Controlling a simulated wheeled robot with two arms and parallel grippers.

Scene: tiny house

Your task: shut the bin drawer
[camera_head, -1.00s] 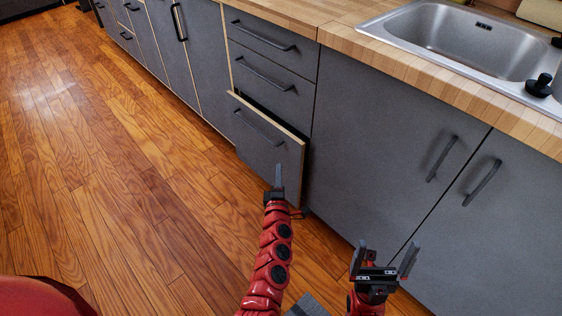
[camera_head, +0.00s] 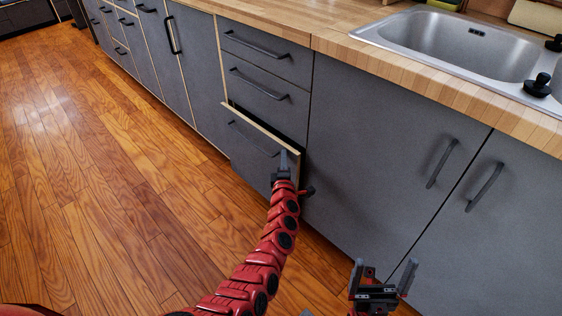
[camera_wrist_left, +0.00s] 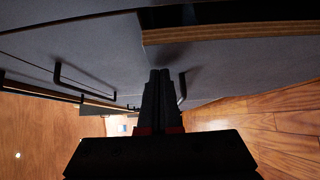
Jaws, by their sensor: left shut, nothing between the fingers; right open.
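The bin drawer (camera_head: 250,148) is the lowest grey drawer of the stack left of the sink cupboard, with a pale wooden top edge and a dark bar handle. It stands out a little from the cabinet, with a dark gap above it. My right gripper (camera_head: 384,278) is open and empty, low before the cupboard doors.
Two drawers (camera_head: 266,84) above look shut. Grey cupboard doors (camera_head: 385,150) with bar handles stand to the right, under a wooden worktop (camera_head: 330,42) with a steel sink (camera_head: 450,45). The wooden floor (camera_head: 100,180) to the left is clear.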

